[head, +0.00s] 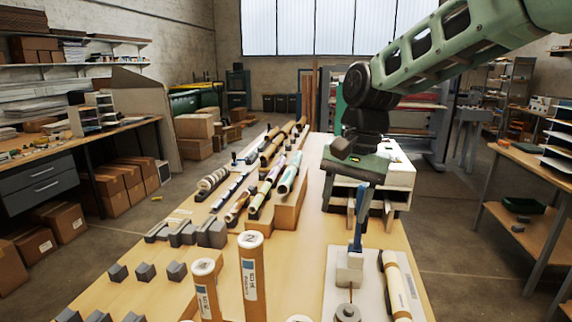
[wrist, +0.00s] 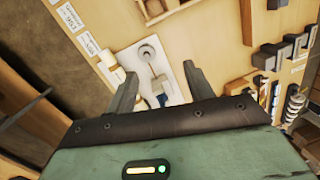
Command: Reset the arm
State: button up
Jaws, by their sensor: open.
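My arm reaches in from the upper right of the head view. My gripper (head: 372,208) points down over the right side of the wooden table (head: 395,229). In the wrist view my gripper (wrist: 160,80) has its two fingers spread apart with nothing held between them. Below it is a pale block (head: 349,268) with a blue upright piece (head: 357,231) in it, on a white plate (wrist: 178,92). In the head view the blue piece shows just under the fingers; I cannot tell how large the gap is.
A round grey part (head: 347,312) is on the plate by the block. A labelled tube (head: 401,285) lies to the right. Two labelled tubes (head: 252,268) (head: 206,288) stand at the front left.

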jog(key=s+d+f+n+b, duration=0.1)
jog(key=s+f+n, duration=0.3)
jog(key=s, duration=0.5)
jog(key=s+d+f+n+b, duration=0.1)
jog(key=s+f+n, duration=0.3)
jog(key=s, duration=0.5)
jog(key=s+d+f+n+h+b, duration=0.1)
jog(key=s+f+n+b, duration=0.1)
jog(key=s+f+n, duration=0.2)
jog(key=s+f, duration=0.2)
jog(key=s, duration=0.2)
jog(key=shift+s, duration=0.4)
